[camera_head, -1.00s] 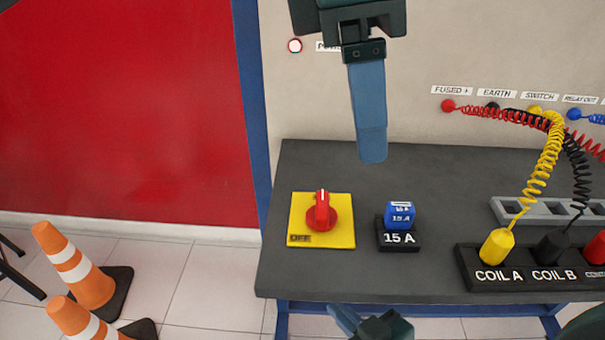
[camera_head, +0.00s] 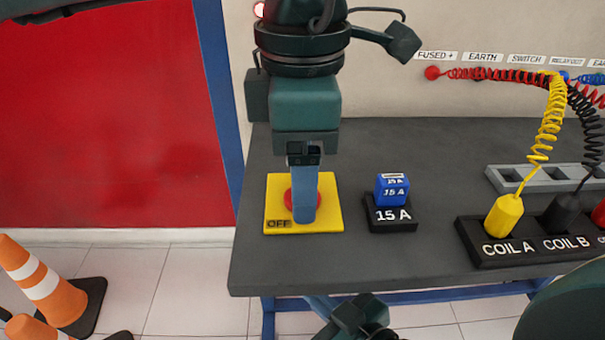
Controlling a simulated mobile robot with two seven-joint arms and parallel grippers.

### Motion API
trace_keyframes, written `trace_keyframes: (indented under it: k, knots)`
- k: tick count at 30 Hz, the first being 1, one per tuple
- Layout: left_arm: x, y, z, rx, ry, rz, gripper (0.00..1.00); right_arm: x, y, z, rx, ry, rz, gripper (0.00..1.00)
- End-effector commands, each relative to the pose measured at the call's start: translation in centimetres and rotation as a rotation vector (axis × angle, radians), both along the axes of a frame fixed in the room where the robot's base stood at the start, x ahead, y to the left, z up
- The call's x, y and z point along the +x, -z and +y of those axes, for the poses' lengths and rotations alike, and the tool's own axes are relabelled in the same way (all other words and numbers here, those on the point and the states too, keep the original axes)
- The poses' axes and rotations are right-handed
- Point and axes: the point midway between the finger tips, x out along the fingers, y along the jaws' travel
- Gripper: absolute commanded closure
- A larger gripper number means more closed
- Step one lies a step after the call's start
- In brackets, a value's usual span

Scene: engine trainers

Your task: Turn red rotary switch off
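The red rotary switch (camera_head: 288,199) sits on a yellow plate (camera_head: 327,218) at the left of the dark bench. The plate has an OFF label at its lower left corner. My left gripper (camera_head: 304,216) points down over the switch, its blue finger covering most of the knob. Only the red edges show, so the handle's direction is hidden. The fingers are seen edge-on, so I cannot tell whether they grip the knob. My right gripper (camera_head: 322,308) is low at the bottom edge, in front of the bench and apart from the switch; its opening is unclear.
A blue 15 A fuse (camera_head: 392,190) in a black holder (camera_head: 391,222) stands just right of the plate. A coil block (camera_head: 480,253) with yellow and black plugs and coiled leads is farther right. Orange cones (camera_head: 45,285) stand on the floor at left.

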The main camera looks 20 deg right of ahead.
Motion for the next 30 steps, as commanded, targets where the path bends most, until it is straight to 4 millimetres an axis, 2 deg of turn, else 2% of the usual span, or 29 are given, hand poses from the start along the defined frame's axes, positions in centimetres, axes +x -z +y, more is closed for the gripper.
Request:
trace_keyframes:
  k: [11, 27, 30]
  knots:
    - [0.0, 0.59, 0.01, -0.001, 0.0, 0.0, 0.33, 0.07, -0.03, 0.02, 0.001, -0.001, -0.01, 1.0]
    - [0.0, 0.57, 0.0, -0.001, 0.0, 0.0, 0.77, 0.07, -0.04, 0.01, 0.0, -0.001, -0.012, 1.0]
    - [0.0, 0.56, 0.0, -0.001, -0.001, 0.0, 0.77, 0.07, -0.03, 0.01, 0.0, 0.0, -0.012, 1.0]
